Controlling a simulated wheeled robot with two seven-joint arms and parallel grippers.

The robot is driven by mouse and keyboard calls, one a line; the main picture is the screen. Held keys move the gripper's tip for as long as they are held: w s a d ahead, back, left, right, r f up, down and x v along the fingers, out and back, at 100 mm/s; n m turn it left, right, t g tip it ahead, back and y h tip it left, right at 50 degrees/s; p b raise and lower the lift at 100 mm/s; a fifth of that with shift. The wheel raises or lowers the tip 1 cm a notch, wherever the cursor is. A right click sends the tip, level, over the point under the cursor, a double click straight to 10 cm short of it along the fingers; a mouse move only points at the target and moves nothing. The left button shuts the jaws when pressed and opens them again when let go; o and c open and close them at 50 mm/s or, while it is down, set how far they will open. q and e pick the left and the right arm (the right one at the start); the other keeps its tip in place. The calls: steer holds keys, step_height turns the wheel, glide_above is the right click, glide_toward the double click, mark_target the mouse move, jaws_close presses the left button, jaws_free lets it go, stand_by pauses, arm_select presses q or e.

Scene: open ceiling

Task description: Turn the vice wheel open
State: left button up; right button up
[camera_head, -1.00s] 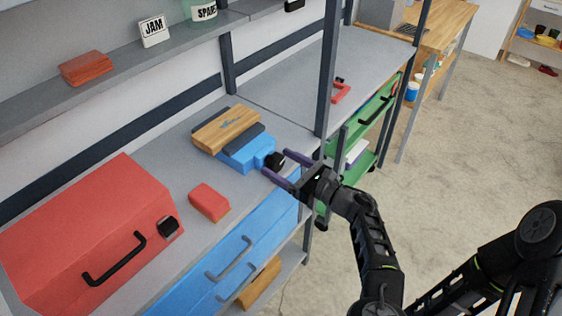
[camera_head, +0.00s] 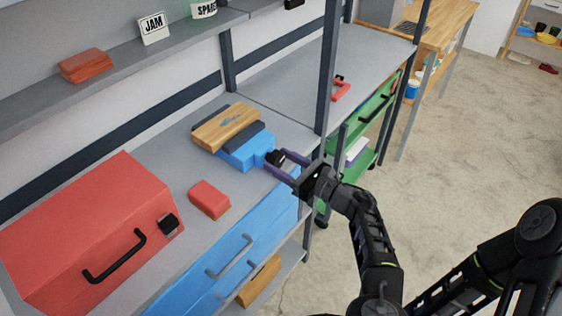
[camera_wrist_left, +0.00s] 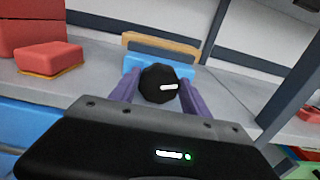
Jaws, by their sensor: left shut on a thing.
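The blue vice (camera_head: 242,153) sits on the grey workbench, with dark jaws around a wooden board (camera_head: 226,127). Its black wheel (camera_head: 273,157) is at the end facing my left arm. My left gripper (camera_head: 279,164) has its purple fingers on the wheel, one on each side. In the left wrist view the round black wheel (camera_wrist_left: 159,84) with a white mark sits between the fingers. My right gripper is out of view; only part of that arm shows at the lower right.
A red toolbox (camera_head: 90,232) and a red block (camera_head: 209,201) stand on the bench left of the vice. A blue drawer front (camera_head: 228,252) lies below. A dark shelf post (camera_head: 329,70) rises just behind my left gripper. Floor at right is clear.

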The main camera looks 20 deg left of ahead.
arm_select(q)
steer(key=n+b, duration=0.4)
steer(key=shift+s+f+b, duration=0.1)
steer(key=shift+f+b, duration=0.2)
steer(key=shift+r+n+b, duration=0.15)
steer(key=shift+n+b, duration=0.2)
steer(key=shift+n, duration=0.45)
steer(key=shift+r, duration=0.1)
steer(key=o, duration=1.3)
steer(key=shift+o, duration=0.2)
steer(key=b+v, duration=0.1)
steer(key=v, duration=0.6)
steer(key=shift+d, duration=0.35)
steer(key=shift+s, duration=0.1)
